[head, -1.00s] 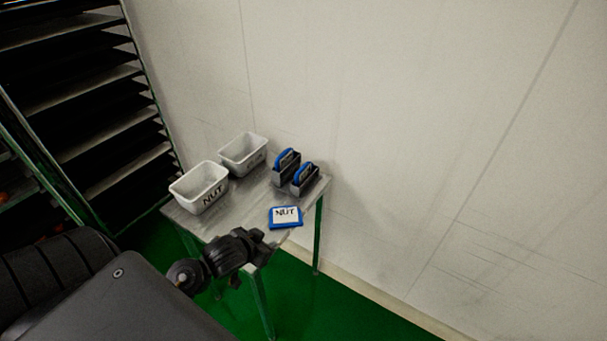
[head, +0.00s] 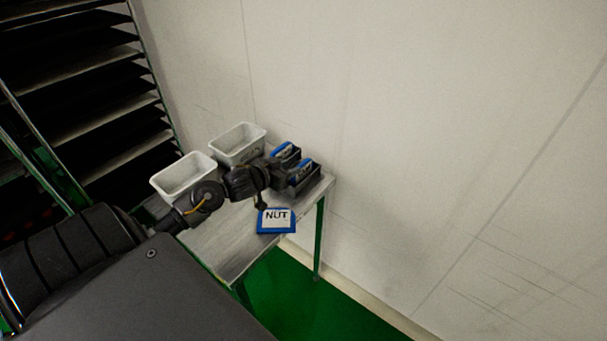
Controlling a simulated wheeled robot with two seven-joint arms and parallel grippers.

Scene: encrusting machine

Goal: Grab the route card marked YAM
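Two dark holders stand at the back right of the small table, each with a blue-edged route card in it: the rear card (head: 286,151) and the front card (head: 303,168). Their lettering is too small to read, so I cannot tell which says YAM. A third blue card marked NUT (head: 276,220) lies flat near the table's front right edge. My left gripper (head: 271,185) is over the table, just left of the front holder (head: 301,184) and above the NUT card. Its fingers look spread, with nothing between them. My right gripper is out of view.
Two white bins, one in front (head: 181,174) and one behind (head: 238,143), stand on the left of the table (head: 232,246); my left arm partly covers the front one. A wall is close behind the table. A dark shelf rack (head: 95,105) stands at the left.

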